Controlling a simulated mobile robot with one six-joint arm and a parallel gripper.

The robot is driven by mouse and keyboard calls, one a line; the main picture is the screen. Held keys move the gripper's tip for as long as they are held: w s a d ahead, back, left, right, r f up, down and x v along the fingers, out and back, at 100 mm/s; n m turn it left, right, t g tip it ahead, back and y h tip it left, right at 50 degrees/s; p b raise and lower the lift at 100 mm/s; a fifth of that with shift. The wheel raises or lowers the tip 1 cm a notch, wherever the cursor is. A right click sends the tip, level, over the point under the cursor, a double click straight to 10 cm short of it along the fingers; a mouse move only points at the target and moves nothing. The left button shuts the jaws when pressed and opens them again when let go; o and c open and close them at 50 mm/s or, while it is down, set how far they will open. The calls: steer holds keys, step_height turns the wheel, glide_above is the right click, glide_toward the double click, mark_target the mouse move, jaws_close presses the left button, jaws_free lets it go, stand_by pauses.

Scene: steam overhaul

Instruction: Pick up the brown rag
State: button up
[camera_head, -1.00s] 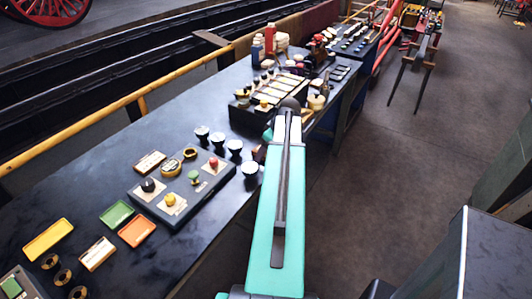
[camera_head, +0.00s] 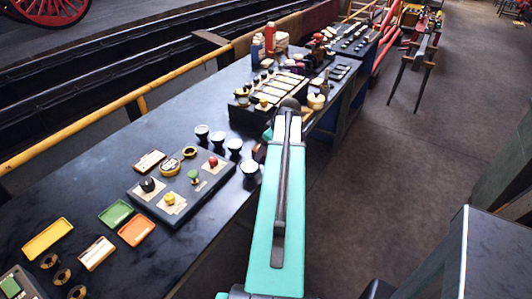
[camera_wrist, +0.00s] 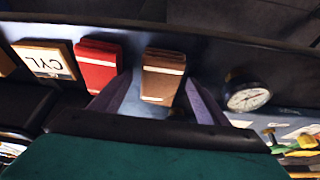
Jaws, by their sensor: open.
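The brown rag (camera_wrist: 163,72) is folded into a flat block with a pale stripe near one edge. It lies on a dark surface in the upper middle of the wrist view. My gripper (camera_wrist: 158,88) is open, with its two purple-grey fingers on either side of the rag's near end in the picture. Nothing is clamped between them, and I cannot tell whether they touch the rag. In the head view my arm hides the gripper, and I cannot make out the brown rag there.
A round gauge (camera_wrist: 248,97) is to the right. The long dark workbench (camera_head: 85,185) carries a control box (camera_head: 150,205) and several small trays.

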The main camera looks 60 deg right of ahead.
steer(key=c, duration=1.1)
steer(key=shift+r, duration=0.1)
steer(key=shift+c, duration=0.2)
steer(key=shift+r, duration=0.15)
steer(key=shift+r+b, duration=0.55)
steer(key=shift+r, duration=0.85)
steer(key=shift+s+d+r, duration=0.15)
steer(key=shift+r, duration=0.1)
steer(key=s+d+r+b, duration=0.1)
steer(key=s+d+b, duration=0.3)
steer(key=s, duration=1)
steer(key=d, duration=0.3)
steer(key=shift+r, duration=0.3)
steer(key=shift+d, duration=0.1)
steer(key=shift+w, duration=0.1)
